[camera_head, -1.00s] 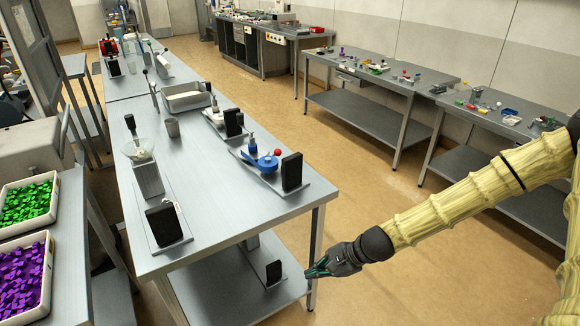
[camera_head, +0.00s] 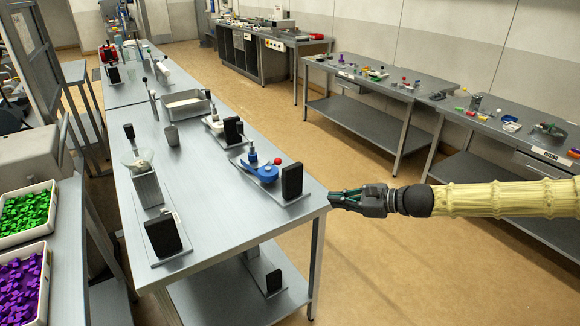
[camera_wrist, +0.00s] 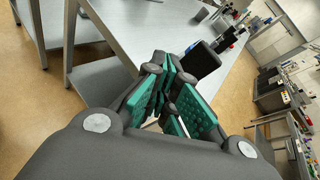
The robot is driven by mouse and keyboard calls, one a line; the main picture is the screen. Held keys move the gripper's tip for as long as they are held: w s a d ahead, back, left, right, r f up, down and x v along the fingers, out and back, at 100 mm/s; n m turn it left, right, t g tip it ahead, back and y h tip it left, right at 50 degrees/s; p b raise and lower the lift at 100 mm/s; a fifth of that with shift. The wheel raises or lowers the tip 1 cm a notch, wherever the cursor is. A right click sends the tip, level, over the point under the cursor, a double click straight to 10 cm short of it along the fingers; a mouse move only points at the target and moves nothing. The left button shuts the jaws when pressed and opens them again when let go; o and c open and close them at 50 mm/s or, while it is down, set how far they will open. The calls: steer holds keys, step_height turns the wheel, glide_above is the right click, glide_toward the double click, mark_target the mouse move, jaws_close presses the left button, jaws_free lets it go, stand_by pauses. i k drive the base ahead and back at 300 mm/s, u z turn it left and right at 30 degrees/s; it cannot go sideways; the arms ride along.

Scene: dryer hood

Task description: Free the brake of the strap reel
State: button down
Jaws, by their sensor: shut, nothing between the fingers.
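The likely strap reel is a blue round device (camera_head: 265,172) with a red ball knob (camera_head: 278,160). It sits on a grey plate near the right edge of the long bench, beside an upright black panel (camera_head: 292,175). I cannot tell its brake part or its state. My gripper (camera_head: 338,198) is shut and empty, just off the bench's right edge, to the right of and below the device in the head view. In the wrist view my green-padded fingers (camera_wrist: 170,88) point towards a black panel (camera_wrist: 200,62) on the bench. The blue device is not clear there.
Side tables (camera_head: 385,85) with small parts stand at the right. Open floor (camera_head: 370,270) lies right of the bench.

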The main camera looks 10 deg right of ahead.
mark_target(278, 161)
steer(key=i, duration=0.95)
